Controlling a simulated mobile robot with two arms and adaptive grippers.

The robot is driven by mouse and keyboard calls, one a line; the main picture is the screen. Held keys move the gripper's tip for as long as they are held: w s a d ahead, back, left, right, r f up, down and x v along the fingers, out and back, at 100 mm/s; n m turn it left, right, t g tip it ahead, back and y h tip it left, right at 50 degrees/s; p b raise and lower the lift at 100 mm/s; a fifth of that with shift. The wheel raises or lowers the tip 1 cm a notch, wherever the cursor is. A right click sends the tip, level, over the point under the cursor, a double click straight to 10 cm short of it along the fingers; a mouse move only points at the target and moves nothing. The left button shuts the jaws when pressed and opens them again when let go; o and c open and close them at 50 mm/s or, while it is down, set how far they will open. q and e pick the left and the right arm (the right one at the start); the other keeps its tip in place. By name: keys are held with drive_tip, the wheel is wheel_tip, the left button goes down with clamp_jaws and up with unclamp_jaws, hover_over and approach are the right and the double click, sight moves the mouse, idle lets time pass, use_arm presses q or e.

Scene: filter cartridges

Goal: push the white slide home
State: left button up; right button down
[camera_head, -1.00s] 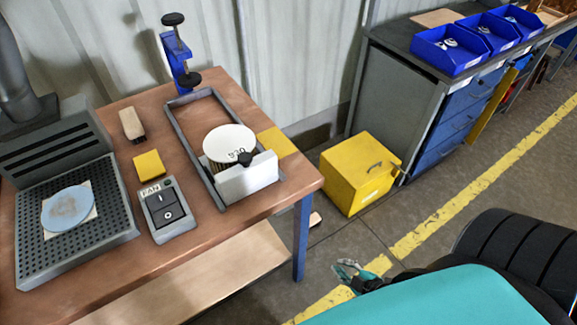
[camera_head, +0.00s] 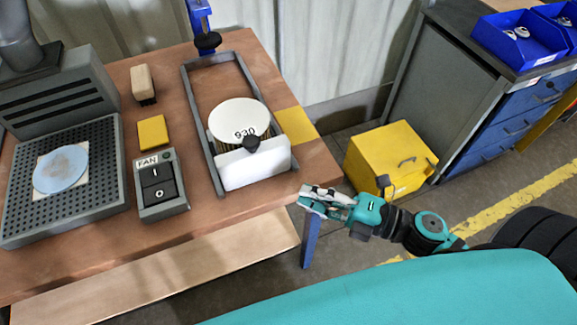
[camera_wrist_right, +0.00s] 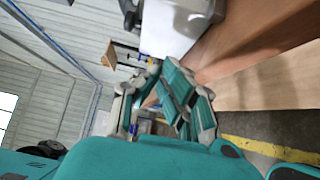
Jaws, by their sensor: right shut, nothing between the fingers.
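The white slide (camera_head: 254,165) stands upright at the near end of a grey rail frame (camera_head: 203,130) on the brown workbench. It has a black knob (camera_head: 251,145) on top. A round white-topped cartridge (camera_head: 238,117) marked 930 sits in the frame right behind the slide. My right gripper (camera_head: 306,197) is shut and empty at the bench's front right corner, to the right of and nearer than the slide, apart from it. In the right wrist view the fingers (camera_wrist_right: 150,75) point toward the white slide (camera_wrist_right: 170,28). My left gripper is not in view.
A fan switch box (camera_head: 160,185), a yellow pad (camera_head: 152,132), a brush (camera_head: 144,84) and a perforated grey unit (camera_head: 95,185) with a blue disc occupy the bench's left. A blue clamp (camera_head: 202,25) stands behind the frame. A yellow box (camera_head: 385,160) is on the floor.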

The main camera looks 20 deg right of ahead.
drive_tip(key=w+a, duration=0.1)
drive_tip(key=w+p, duration=0.1)
drive_tip(key=w, duration=0.1)
drive_tip(key=w+a, duration=0.1)
drive_tip(key=w, duration=0.1)
drive_tip(key=shift+a+r, duration=0.1)
drive_tip(key=shift+a, duration=0.2)
drive_tip(key=shift+w+p, duration=0.35)
drive_tip(key=shift+w, duration=0.3)
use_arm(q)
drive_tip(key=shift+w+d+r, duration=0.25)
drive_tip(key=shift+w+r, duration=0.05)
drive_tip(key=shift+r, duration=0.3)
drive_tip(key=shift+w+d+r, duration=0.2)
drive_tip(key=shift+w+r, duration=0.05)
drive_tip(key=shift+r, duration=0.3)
